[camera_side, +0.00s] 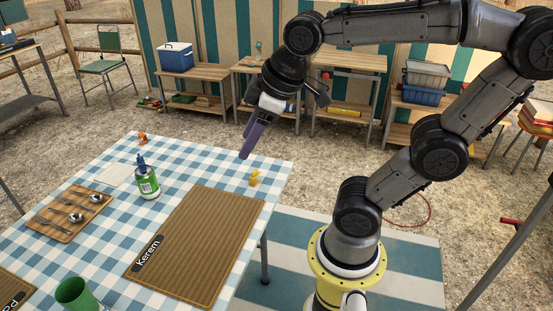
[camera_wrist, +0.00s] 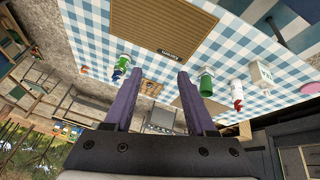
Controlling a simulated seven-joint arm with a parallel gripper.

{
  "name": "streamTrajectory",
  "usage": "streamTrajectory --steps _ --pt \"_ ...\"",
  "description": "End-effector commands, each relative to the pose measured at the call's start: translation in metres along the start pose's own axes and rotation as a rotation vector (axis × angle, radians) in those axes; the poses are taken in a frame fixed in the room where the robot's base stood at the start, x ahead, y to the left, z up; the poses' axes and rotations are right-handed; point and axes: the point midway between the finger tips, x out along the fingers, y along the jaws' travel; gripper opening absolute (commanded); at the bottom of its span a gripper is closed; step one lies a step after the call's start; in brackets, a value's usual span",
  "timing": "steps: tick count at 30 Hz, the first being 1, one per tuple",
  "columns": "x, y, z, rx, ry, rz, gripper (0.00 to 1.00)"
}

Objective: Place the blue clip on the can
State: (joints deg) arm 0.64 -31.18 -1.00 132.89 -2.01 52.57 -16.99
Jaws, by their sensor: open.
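A white can with a green label (camera_side: 148,185) stands upright on the checked table. A blue piece that looks like the clip (camera_side: 141,163) is on top of it, apparently resting there. In the wrist view, the can (camera_wrist: 125,61) and the blue piece (camera_wrist: 117,75) show left of my fingers. My gripper (camera_side: 250,142) has purple fingers pointing down and is above the table's far right part, apart from the can. In the wrist view my gripper (camera_wrist: 156,80) is open, with nothing held between its fingers.
A yellow clip (camera_side: 254,178) and an orange clip (camera_side: 142,138) lie on the table. A brown placemat (camera_side: 200,240), a cutlery tray (camera_side: 88,222), a white napkin (camera_side: 115,176) and a green cup (camera_side: 76,294) are also there. Checked cloth is bare between can and yellow clip.

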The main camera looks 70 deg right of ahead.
Motion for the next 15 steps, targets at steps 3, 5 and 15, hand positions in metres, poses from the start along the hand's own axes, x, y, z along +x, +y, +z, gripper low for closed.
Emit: streamTrajectory --steps 3,5,15 --pt "0.001 -0.017 0.035 0.166 0.021 -0.015 0.56" --pt "0.003 -0.022 0.046 0.226 0.025 -0.021 0.56" --pt "0.006 -0.029 0.061 0.312 0.029 -0.029 0.56"
